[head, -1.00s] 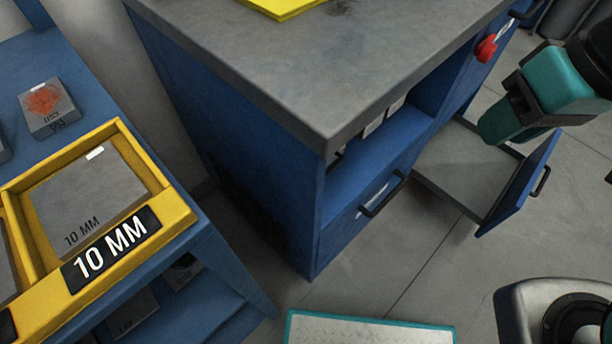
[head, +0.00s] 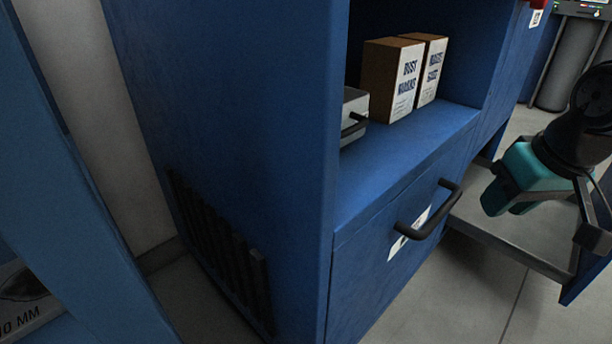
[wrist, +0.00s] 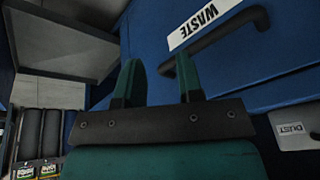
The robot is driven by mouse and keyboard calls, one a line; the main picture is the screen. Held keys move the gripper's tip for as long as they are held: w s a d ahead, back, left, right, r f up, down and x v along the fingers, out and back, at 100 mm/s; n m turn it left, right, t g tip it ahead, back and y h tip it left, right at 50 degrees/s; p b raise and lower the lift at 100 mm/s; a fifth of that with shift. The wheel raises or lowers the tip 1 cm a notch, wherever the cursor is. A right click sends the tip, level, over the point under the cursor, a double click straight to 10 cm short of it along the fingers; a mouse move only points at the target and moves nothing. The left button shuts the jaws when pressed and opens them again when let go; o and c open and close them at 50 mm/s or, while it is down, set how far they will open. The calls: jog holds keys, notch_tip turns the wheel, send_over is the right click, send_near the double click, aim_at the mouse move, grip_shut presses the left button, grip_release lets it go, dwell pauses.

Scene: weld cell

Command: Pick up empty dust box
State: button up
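A light grey box with a black handle (head: 353,118) sits at the left end of the blue cabinet's open shelf in the head view, partly hidden by the cabinet's side wall. In the wrist view, a pale panel lettered DUST (wrist: 296,130) shows upside down at the lower right; it seems to be this box's front. Whether the box is empty cannot be seen. My teal gripper (head: 508,208) is right of the shelf, over the pulled-out drawer. In the wrist view its two fingers (wrist: 156,62) stand apart with nothing between them.
Two cartons (head: 405,80) stand on the shelf right of the grey box. Below is a shut drawer with a black handle (head: 430,212), labelled WASTE in the wrist view (wrist: 205,18). The open drawer (head: 515,238) juts out at right. A blue table leg (head: 75,180) stands at left.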

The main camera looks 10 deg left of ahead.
aim_at(349, 92)
jog(key=w+a+r+n+y, duration=0.35)
jog(key=a+r+n, duration=0.35)
jog(key=a+r, duration=0.6)
jog(key=shift+n+h, duration=0.25)
jog(key=shift+n, duration=0.05)
jog(key=w+a+b, duration=0.1)
jog(key=w+a, duration=0.1)
jog(key=w+a+b, duration=0.1)
jog(key=w+a, duration=0.1)
jog(key=w+a+b, duration=0.2)
jog(key=a, duration=0.1)
jog(key=shift+w+a+r, duration=0.1)
jog(key=shift+w+r, duration=0.15)
jog(key=shift+r, duration=0.15)
jog(key=shift+w+a+b, duration=0.3)
jog(key=shift+w+a, duration=0.15)
jog(key=shift+a, duration=0.1)
jog(key=b+x, duration=0.3)
jog(key=x, duration=0.2)
jog(key=shift+w+b, duration=0.1)
jog(key=shift+b, duration=0.25)
jog(key=shift+r, duration=0.2)
grip_shut()
